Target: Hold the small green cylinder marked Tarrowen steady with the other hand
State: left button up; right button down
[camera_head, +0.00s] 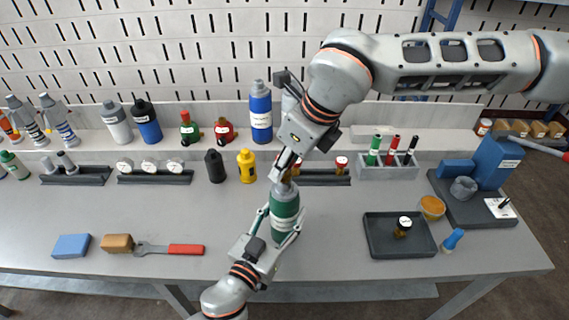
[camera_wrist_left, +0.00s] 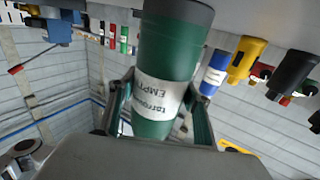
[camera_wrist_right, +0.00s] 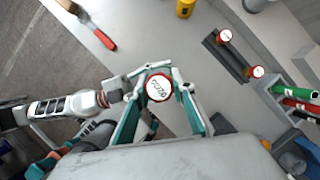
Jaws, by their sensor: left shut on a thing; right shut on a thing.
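The green cylinder (camera_head: 285,204) stands upright over the table near the middle. Its white label, upside down in the left wrist view (camera_wrist_left: 158,97), appears to read Tarrowen EMPTY. My left gripper (camera_head: 279,222) is shut around its body, one finger on each side. My right gripper (camera_head: 285,172) comes down from the upper right to the cylinder's top. In the right wrist view its fingers close on a round red-rimmed cap with a white face (camera_wrist_right: 159,88). The cap hides the cylinder below it; whether it is fastened there cannot be told.
A dark rack (camera_head: 325,178) with similar red caps stands behind. A yellow bottle (camera_head: 246,166) and black bottle (camera_head: 214,166) stand left of it. A dark tray (camera_head: 385,247) lies to the right; a red-handled brush or tool (camera_head: 186,249) lies left.

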jog(key=m+t+h, duration=0.1)
jog(key=m, duration=0.3)
jog(key=shift+m, duration=0.4)
jog(key=m+t+h, duration=0.1)
jog(key=m+h, duration=0.1)
jog(key=m, duration=0.2)
jog(key=shift+m+h, duration=0.3)
jog(key=shift+m, duration=0.7)
jog(key=m+h, duration=0.1)
jog(key=m, duration=0.2)
jog(key=m+h, duration=0.1)
jog(key=m, duration=0.2)
jog(key=shift+g, duration=0.3)
